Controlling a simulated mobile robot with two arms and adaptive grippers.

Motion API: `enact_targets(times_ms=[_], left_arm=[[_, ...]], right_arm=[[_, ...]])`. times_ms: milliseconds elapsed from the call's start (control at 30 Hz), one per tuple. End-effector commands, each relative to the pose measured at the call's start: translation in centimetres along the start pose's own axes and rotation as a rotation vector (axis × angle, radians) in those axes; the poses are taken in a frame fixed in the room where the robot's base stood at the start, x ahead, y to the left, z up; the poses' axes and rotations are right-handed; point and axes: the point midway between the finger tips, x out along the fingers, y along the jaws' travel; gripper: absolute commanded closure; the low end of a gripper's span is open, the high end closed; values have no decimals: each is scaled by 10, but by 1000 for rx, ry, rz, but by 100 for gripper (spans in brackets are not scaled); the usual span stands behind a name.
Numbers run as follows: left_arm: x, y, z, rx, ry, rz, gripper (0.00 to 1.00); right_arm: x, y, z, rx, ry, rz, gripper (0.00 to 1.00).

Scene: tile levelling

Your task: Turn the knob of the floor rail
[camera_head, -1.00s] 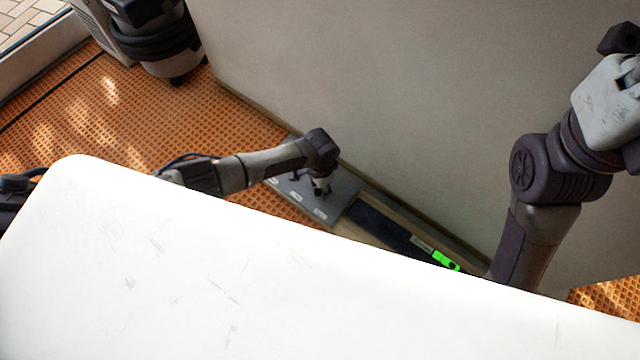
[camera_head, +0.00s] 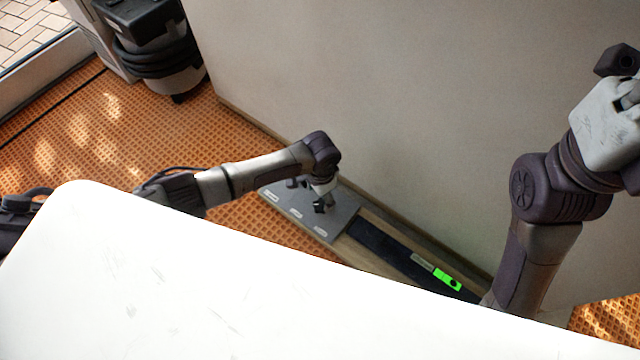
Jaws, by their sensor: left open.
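The floor rail (camera_head: 385,246) is a long low strip with a dark channel, lying along the foot of the grey wall. A bright green piece with a dark spot (camera_head: 447,279) sits in its channel, beside a small grey label. A grey plate with several white labels (camera_head: 335,228) is at the rail's far left end. My left gripper (camera_head: 321,206) points down over this plate and is open. Small dark parts show on the plate by the gripper, but I cannot tell which is the knob or whether the fingers touch it. My right arm rises at the right; its gripper is out of view.
The grey wall (camera_head: 380,110) stands close behind the rail. Orange textured floor (camera_head: 90,140) is clear to the left. A dark and grey machine (camera_head: 160,50) stands at the upper left. My white body covers the lower picture and hides the rail's near end.

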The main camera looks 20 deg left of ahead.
Motion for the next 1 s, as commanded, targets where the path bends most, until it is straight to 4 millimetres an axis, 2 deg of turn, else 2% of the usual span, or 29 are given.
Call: enact_targets(times_ms=[100, 200, 333, 500, 1000], left_arm=[[-25, 0, 0, 1, 3, 0, 30], [-42, 0, 0, 0, 1, 0, 30], [-56, 0, 0, 0, 0, 1, 30], [-63, 0, 1, 0, -2, 0, 30], [-63, 0, 1, 0, -2, 0, 30]], right_arm=[[0, 0, 0, 0, -1, 0, 48], [0, 0, 0, 0, -1, 1, 48], [0, 0, 0, 0, -1, 1, 48], [0, 0, 0, 0, -1, 1, 48], [0, 0, 0, 0, -1, 1, 48]])
